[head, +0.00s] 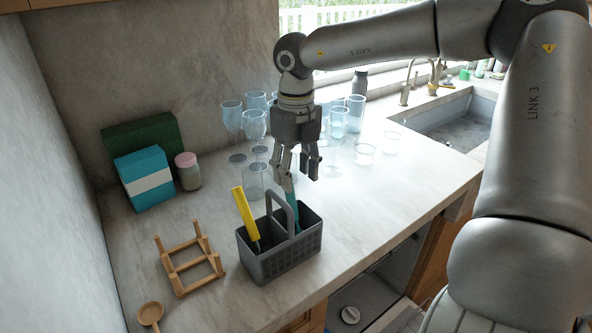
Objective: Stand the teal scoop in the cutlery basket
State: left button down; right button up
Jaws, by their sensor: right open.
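The teal scoop (295,218) stands in the right part of the grey cutlery basket (287,263), leaning slightly, with its lower end hidden inside. My right gripper (297,174) is open just above the basket, with its fingers around or close beside the top of the scoop. I cannot tell whether a finger touches it. A yellow-handled utensil (245,212) stands tilted in the left part of the basket. My left gripper is out of view.
Several clear glasses (254,126) stand behind and beside my right gripper. A wooden rack (190,264) and wooden spoon (150,313) lie left of the basket. A teal box (144,179) and a pink-lidded jar (188,172) stand at the back left. The counter right of the basket is clear.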

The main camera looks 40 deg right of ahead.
notch_tip(320, 180, up, 7)
jog(key=p, duration=0.3)
jog(key=shift+p, duration=0.4)
dwell(0.6)
